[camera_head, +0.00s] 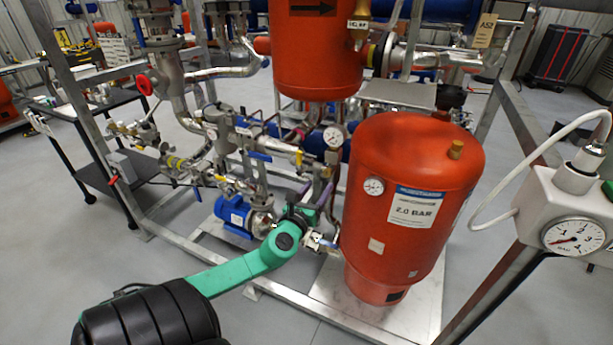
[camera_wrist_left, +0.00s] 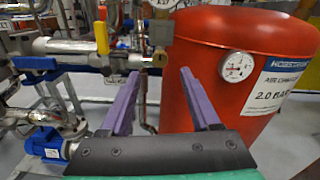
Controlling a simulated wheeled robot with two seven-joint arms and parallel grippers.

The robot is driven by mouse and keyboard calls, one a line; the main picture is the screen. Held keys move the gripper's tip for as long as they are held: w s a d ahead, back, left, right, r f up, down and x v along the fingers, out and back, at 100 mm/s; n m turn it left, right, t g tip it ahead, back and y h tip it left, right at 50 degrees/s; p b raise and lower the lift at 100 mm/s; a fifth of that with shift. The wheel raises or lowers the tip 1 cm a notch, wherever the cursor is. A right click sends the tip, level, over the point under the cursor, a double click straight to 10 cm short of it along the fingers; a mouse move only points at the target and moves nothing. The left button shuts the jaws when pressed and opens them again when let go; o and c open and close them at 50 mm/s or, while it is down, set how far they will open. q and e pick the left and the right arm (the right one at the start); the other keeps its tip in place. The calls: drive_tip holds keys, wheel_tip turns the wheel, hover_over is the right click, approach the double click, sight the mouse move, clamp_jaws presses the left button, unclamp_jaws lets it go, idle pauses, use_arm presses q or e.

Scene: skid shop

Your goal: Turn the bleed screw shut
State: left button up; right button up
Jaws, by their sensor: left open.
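I cannot pick out the bleed screw for certain. A small brass fitting (camera_wrist_left: 159,59) sits at the end of a silver pipe section (camera_wrist_left: 95,47), beyond my fingertips in the left wrist view. In the head view that pipe section (camera_head: 268,143) runs left of a round gauge (camera_head: 334,136). My left gripper (camera_head: 318,192) has purple fingers and reaches up between the pipework and the red tank. In the left wrist view it (camera_wrist_left: 156,85) is open and empty, with the fitting beyond the gap. My right gripper is not in view.
The red tank (camera_head: 410,200) with a 2.0 BAR label stands close right of my left gripper. A blue pump (camera_head: 240,215) sits below left. Valves and pipes crowd behind. A white gauge box (camera_head: 560,215) with a cable is at the right. Open floor (camera_head: 180,250) lies front left.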

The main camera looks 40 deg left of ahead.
use_arm(q)
drive_tip(key=v, duration=0.8)
drive_tip(key=shift+s+b, duration=0.25)
drive_tip(key=shift+b, duration=0.15)
drive_tip(key=shift+d, duration=0.1)
